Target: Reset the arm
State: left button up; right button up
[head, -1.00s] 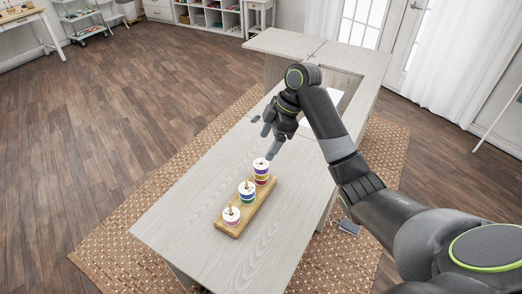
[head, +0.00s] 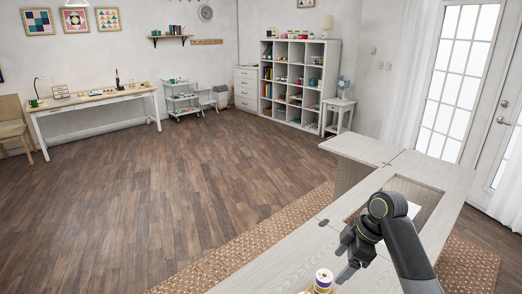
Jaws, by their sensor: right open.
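My right arm comes in from the lower right of the head view. My right gripper (head: 346,264) is open and empty, above the pale wooden sewing cabinet (head: 276,268). A spool stack (head: 323,280) shows at the bottom edge, just left of and below the gripper and apart from it. The rest of the spool holder is cut off by the frame. My left gripper is not in view.
The cabinet top has a rectangular opening (head: 425,196) behind the gripper. A patterned rug (head: 225,262) lies under the cabinet. A cubby shelf (head: 298,85), a small side table (head: 340,106) and a work desk (head: 95,98) stand far back. The wooden floor at left is clear.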

jog(key=s+d+f+m+t+h, duration=0.2)
jog(key=s+f+m, duration=0.5)
jog(key=s+f, duration=0.85)
jog(key=s+d+r+m+h, duration=0.15)
jog(key=s+m, duration=0.25)
jog(key=s, duration=0.5)
jog(key=s+d+r+m+h, duration=0.15)
jog(key=s+m, duration=0.25)
jog(key=s, duration=0.5)
notch_tip(320, 180, down, 27)
jog(key=s+d+g, duration=0.1)
jog(key=d, duration=0.1)
jog(key=s+a+f+g, duration=0.1)
jog(key=s+f, duration=1.3)
jog(key=shift+s+f, duration=0.25)
